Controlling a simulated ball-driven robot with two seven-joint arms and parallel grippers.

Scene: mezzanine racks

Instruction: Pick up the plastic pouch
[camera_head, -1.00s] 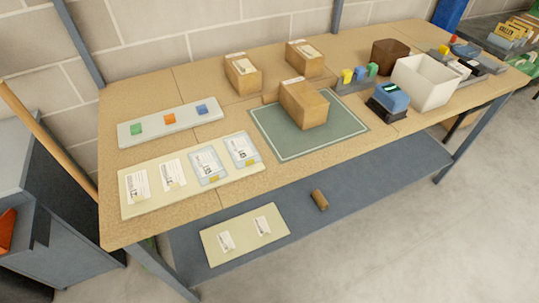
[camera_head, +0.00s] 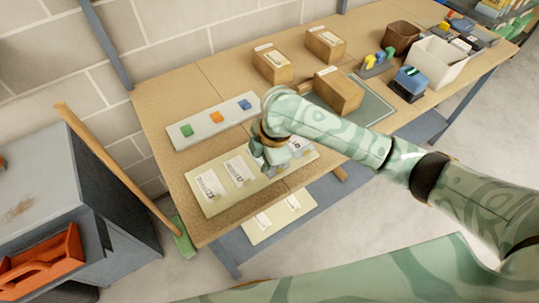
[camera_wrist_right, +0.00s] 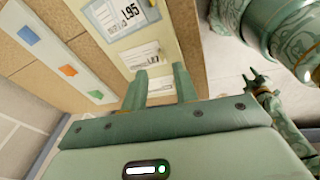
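On the cream board (camera_head: 205,205), a clear bluish plastic pouch (camera_head: 299,144) with a printed label lies at the right end, partly behind my right gripper (camera_head: 272,170). Plain paper labels lie on the board's left half. A second pouch, seen there earlier, is hidden by the gripper in the head view. In the right wrist view, a flat pouch (camera_wrist_right: 122,14) with a white label lies beyond my right fingers. My right fingers are apart, above a white label (camera_wrist_right: 146,55), with nothing seen held. My left gripper (camera_wrist_right: 259,80) shows small in the wrist view, fingers apparently apart, away from the board.
A pale tray (camera_head: 215,129) with green, orange and blue blocks lies behind the board. Cardboard boxes (camera_head: 272,63) and a green mat (camera_head: 375,105) are to the right. A lower board (camera_head: 262,228) lies on the shelf below. A broom and grey cabinet (camera_head: 50,170) stand left.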

